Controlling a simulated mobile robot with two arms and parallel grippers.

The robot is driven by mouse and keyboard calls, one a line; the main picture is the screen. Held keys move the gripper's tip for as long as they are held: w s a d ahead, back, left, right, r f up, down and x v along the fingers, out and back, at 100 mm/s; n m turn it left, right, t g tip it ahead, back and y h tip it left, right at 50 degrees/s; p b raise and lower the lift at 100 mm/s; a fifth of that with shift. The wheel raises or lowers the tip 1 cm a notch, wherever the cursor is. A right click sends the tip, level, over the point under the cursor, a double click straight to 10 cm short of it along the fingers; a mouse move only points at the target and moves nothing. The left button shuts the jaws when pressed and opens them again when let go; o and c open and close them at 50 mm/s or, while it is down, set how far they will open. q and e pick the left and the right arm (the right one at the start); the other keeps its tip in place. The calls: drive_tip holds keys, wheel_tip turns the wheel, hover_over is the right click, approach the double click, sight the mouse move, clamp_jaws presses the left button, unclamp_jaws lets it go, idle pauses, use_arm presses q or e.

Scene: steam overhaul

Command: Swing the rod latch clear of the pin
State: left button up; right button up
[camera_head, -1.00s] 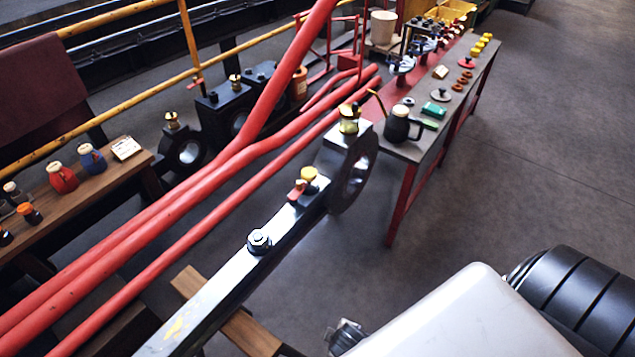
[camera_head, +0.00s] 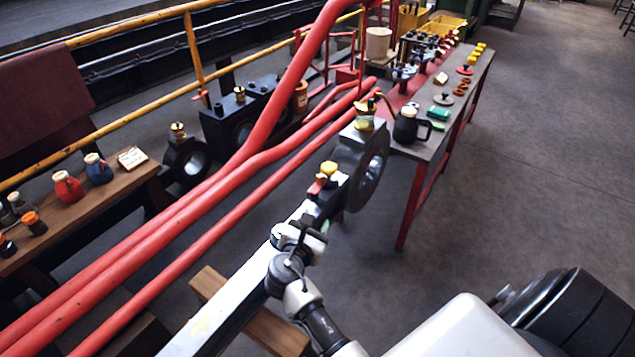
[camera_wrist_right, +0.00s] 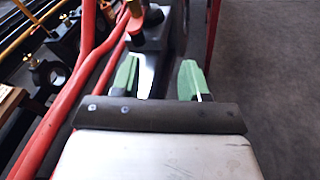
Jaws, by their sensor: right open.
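The bright steel rod (camera_head: 240,292) runs diagonally up to a dark round end (camera_head: 363,165) with a brass cup on top. Near that end a pin with a yellow knob (camera_head: 329,168) stands on the rod. A small red latch (camera_head: 316,186) sits beside it, seemingly against the pin. My left gripper is not in view.
Red pipes (camera_head: 190,220) run close along the rod's left side. A workbench (camera_head: 410,165) with a dark jug (camera_head: 408,126) stands beyond the rod end. A wooden bench (camera_head: 85,205) with bottles is at the left. The floor at the right is free.

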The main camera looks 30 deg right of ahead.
sight(319, 178)
drive_tip(key=w+r+n, duration=0.1)
drive_tip(key=w+n+t, duration=0.1)
drive_tip(key=w+r+n+h, duration=0.1)
drive_tip(key=shift+a+r+n, duration=0.3)
drive_tip(key=shift+a+r, duration=0.05)
drive_tip(key=shift+w+d, duration=0.25)
drive_tip(key=b+x, duration=0.3)
drive_tip(key=x, duration=0.5)
drive_tip(key=shift+w+d+b, duration=0.25)
drive_tip(key=shift+b, duration=0.1)
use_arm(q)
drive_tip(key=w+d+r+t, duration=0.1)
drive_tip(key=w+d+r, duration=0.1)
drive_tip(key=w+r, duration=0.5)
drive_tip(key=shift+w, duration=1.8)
use_arm(e)
drive_tip(key=shift+w+d+r, duration=0.1)
drive_tip(key=shift+w+d, duration=0.2)
drive_tip(key=shift+d, duration=0.1)
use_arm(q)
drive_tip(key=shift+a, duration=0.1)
use_arm(e)
clamp_jaws()
